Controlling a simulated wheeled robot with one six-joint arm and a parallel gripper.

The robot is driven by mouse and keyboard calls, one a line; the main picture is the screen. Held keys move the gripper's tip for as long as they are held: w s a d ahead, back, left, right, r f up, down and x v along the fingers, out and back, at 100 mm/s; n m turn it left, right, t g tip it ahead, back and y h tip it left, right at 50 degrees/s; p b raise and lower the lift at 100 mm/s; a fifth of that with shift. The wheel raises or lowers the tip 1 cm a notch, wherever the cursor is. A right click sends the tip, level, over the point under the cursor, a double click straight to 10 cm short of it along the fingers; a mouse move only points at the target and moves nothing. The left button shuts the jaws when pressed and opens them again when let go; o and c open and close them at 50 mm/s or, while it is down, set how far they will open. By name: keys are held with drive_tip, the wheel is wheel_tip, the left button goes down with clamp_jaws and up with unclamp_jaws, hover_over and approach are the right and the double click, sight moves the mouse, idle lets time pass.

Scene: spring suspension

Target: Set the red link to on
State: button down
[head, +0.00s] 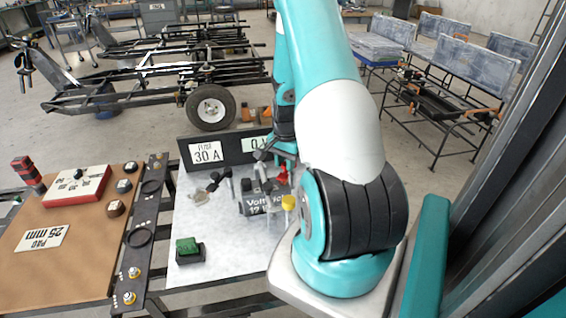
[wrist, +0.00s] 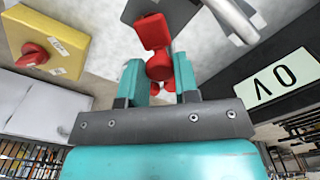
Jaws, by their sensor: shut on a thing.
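The red link (wrist: 153,32) is a red piece with a rounded part, seen in the upper middle of the wrist view. My gripper (wrist: 158,82), with teal fingers, is shut on the red link, whose lower part sits between the fingertips. A dark base (wrist: 160,12) lies behind the link in the wrist view. I cannot tell which position the link is in.
A yellow box with a red knob (wrist: 33,55) is left in the wrist view. A black upright panel carries a "0 V" card (wrist: 283,83) and a "30 A" card (head: 207,153). A green block (head: 187,246) sits on the board (head: 225,268). A brown board (head: 75,275) lies left.

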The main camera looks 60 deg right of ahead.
sight(285, 164)
drive_tip(key=shift+d, duration=0.1)
drive_tip(key=c, duration=0.8)
unclamp_jaws()
drive_tip(key=shift+c, duration=0.2)
drive_tip(key=shift+r, duration=0.15)
wheel_tip(285, 164, up, 17)
drive_tip(key=shift+r, duration=0.1)
